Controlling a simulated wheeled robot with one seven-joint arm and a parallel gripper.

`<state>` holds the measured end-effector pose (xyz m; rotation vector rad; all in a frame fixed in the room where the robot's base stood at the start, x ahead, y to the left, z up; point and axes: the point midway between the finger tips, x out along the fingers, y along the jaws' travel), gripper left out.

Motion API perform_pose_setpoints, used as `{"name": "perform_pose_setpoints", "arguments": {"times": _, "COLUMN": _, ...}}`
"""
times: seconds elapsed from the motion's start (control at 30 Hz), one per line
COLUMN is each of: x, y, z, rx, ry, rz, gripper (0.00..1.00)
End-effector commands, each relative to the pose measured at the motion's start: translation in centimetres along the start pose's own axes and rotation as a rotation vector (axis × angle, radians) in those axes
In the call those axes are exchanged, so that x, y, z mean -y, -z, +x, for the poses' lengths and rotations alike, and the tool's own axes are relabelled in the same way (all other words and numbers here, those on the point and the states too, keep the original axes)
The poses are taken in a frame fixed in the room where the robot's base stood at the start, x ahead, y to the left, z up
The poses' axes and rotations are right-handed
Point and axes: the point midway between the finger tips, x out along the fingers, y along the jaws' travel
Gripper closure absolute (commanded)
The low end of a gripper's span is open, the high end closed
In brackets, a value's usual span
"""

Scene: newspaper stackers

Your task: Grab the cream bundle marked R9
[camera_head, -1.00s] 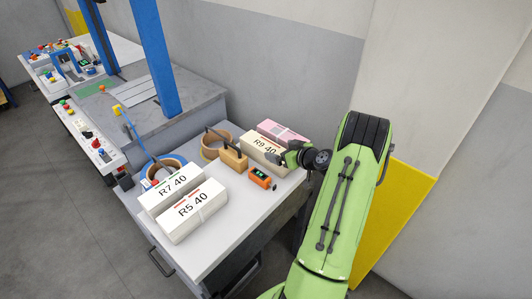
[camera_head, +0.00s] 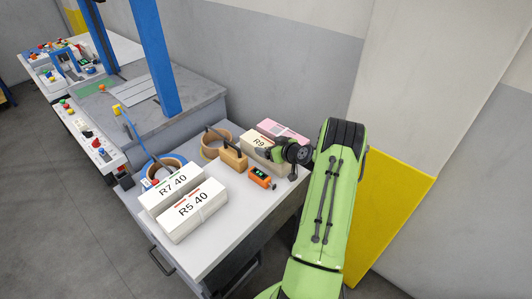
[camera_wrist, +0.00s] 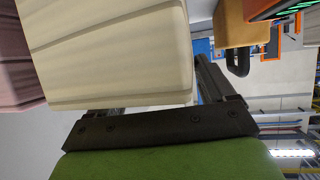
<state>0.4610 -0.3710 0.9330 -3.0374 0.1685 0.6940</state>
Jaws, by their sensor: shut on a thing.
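The cream bundle marked R9 (camera_head: 257,144) lies on the table near the wall. My gripper (camera_head: 277,151) is at its right end and hides part of its label. In the wrist view the cream bundle (camera_wrist: 115,50) fills the space between the fingers, and my gripper (camera_wrist: 160,108) is shut on it. One finger shows along the bundle's right side; the other is mostly hidden by the bundle. I cannot tell whether the bundle is clear of the table.
A pink bundle (camera_head: 283,130) lies right behind the cream one. A wooden block with a handle (camera_head: 235,158), an orange device (camera_head: 262,178) and a tan roll (camera_head: 212,150) stand close by. White bundles R7 (camera_head: 172,186) and R5 (camera_head: 196,210) lie nearer the front. The table's front right (camera_head: 240,222) is clear.

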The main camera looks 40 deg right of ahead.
Motion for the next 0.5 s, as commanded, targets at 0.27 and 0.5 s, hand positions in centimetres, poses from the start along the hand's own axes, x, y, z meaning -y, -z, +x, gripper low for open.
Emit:
{"name": "perform_pose_setpoints", "arguments": {"times": 0.27, "x": 0.09, "y": -0.16, "z": 0.02, "rx": 0.003, "ry": 0.002, "rz": 0.006, "gripper": 0.96}}
{"name": "perform_pose_setpoints", "arguments": {"times": 0.5, "x": 0.09, "y": 0.15, "z": -0.03, "rx": -0.003, "ry": 0.002, "rz": 0.004, "gripper": 1.00}}
